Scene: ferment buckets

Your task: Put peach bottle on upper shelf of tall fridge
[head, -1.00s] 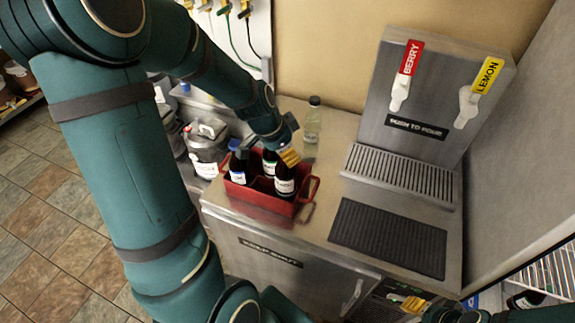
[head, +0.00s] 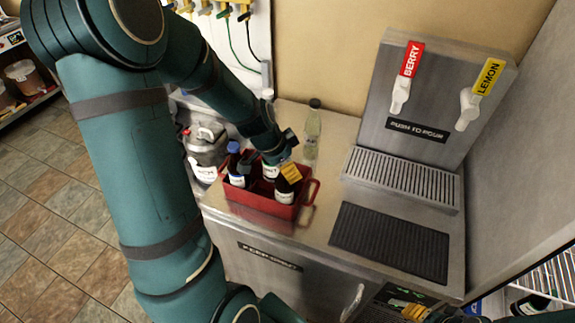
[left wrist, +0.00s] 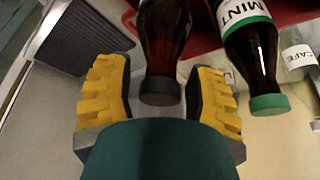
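A red carrier (head: 262,207) holding several dark bottles stands on the steel counter. My left gripper (head: 272,165) is over it from above. In the left wrist view its yellow fingers (left wrist: 158,75) are spread, one on each side of a dark bottle with a black cap (left wrist: 160,92). I cannot read that bottle's label, so I cannot tell whether it is the peach bottle. A green-capped MINT bottle (left wrist: 252,55) is just right of the fingers. A blue-capped bottle (head: 235,165) is at the carrier's left. My right gripper (head: 412,311) shows only partly at the bottom edge.
A clear bottle (head: 312,132) stands behind the carrier. The BERRY and LEMON dispenser (head: 420,125) and a dark ribbed mat (head: 390,242) are to the right. A wire shelf (head: 555,275) with a dark bottle (head: 530,304) shows at the lower right.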

